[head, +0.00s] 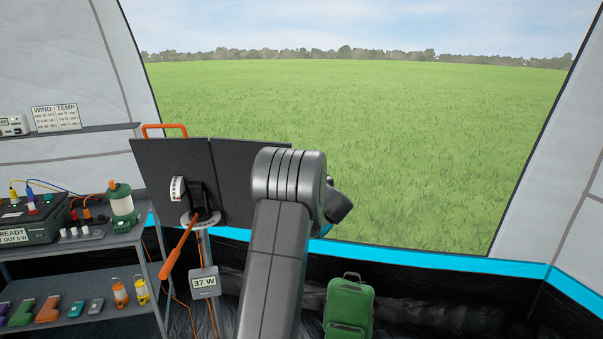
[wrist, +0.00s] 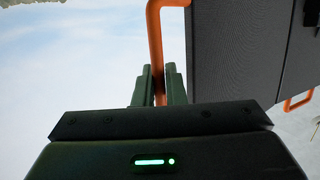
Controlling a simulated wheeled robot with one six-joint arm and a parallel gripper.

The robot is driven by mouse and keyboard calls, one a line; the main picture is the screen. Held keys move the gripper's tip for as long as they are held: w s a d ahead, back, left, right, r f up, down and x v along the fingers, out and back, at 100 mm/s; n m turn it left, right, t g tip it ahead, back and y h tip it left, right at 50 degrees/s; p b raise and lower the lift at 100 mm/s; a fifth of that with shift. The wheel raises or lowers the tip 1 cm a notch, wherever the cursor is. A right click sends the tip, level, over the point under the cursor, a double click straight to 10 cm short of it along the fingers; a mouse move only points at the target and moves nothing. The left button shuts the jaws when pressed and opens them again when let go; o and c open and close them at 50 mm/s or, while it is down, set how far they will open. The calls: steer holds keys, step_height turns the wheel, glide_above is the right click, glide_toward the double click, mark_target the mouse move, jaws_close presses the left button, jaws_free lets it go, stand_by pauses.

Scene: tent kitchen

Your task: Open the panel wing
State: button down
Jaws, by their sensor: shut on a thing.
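The dark solar panel stands on a post in the middle of the head view. Its left part (head: 155,160) and right part (head: 240,165) meet at a seam, and both face me. My arm hides the panel's right end and my gripper in that view. In the wrist view, my gripper (wrist: 159,82) is shut on an orange handle (wrist: 156,35) beside a dark panel part (wrist: 235,50). A second orange handle (wrist: 298,101) shows at the right edge there. An orange handle (head: 164,128) rises above the panel's left part.
An orange lever (head: 180,246) and a meter reading 37 W (head: 205,282) are on the post. A green backpack (head: 348,308) sits on the floor right of my arm. Grass lies beyond the opening.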

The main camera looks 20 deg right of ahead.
steer(key=shift+w+d+r+n+g+y+p, duration=0.1)
steer(key=shift+w+d+r+n+y+p, duration=0.3)
steer(key=shift+w+p, duration=0.6)
steer(key=shift+w+d+r+n+g+y+p, duration=0.2)
steer(key=shift+w+n+y+p, duration=0.35)
steer(key=shift+p, duration=0.6)
steer(key=shift+w+d+r+n+y+p, duration=0.2)
steer(key=shift+w+d+n+y+p, duration=0.3)
steer(key=shift+w+p, duration=0.55)
steer(key=shift+a, duration=0.1)
steer(key=c, duration=1.5)
jaws_free()
steer(key=shift+s, duration=0.1)
steer(key=b+v, duration=0.3)
steer(key=v, duration=1)
steer(key=shift+s, duration=0.35)
